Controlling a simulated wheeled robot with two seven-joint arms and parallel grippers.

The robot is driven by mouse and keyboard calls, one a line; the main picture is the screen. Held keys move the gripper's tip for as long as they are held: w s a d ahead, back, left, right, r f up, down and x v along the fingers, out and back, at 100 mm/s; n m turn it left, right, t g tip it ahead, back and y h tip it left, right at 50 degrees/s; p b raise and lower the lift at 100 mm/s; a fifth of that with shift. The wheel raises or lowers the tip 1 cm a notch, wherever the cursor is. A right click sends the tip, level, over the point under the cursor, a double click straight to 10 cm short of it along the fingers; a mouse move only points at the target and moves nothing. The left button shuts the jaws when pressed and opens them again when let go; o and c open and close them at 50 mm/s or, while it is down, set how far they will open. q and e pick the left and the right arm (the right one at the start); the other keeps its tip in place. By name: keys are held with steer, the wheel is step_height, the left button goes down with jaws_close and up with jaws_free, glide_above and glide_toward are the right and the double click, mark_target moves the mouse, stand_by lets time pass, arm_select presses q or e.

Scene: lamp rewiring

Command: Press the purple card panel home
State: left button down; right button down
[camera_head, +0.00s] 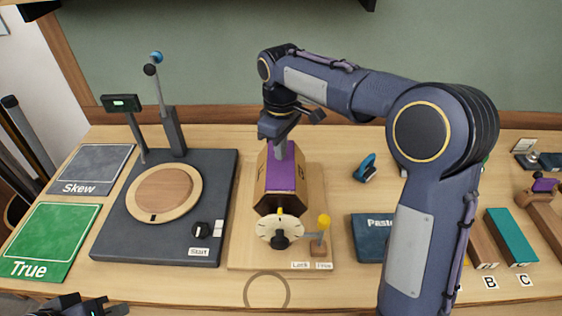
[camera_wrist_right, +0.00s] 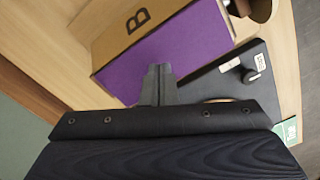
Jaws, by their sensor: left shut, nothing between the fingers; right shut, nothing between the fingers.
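The purple card panel (camera_head: 284,178) lies on the upward face of a brown faceted card body, in the middle of the bench. My right gripper (camera_head: 281,150) comes down from above, shut and empty, with its fingertips at the panel's far end. In the right wrist view, the shut fingertips (camera_wrist_right: 158,78) overlap the edge of the purple panel (camera_wrist_right: 175,50). I cannot tell whether they touch it. My left gripper (camera_head: 95,307) is partly in view at the bottom left, shut and away from the panel.
The wooden stand (camera_head: 240,250) holds the body, with a pale dial (camera_head: 279,231) and a yellow-knobbed lever (camera_head: 323,222) in front. A dark turntable base (camera_head: 115,235) stands left. A blue Paste box (camera_head: 368,240) lies right, partly behind my right arm. The bench front is mostly clear.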

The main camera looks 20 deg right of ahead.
steer(key=shift+f+b, duration=0.5)
steer(key=shift+f, duration=0.45)
stand_by(0.6)
steer(key=shift+s+f, duration=0.15)
steer(key=shift+f, duration=0.15)
stand_by(1.0)
step_height(320, 180, up, 8)
steer(key=p, duration=0.7)
steer(key=shift+f, duration=0.2)
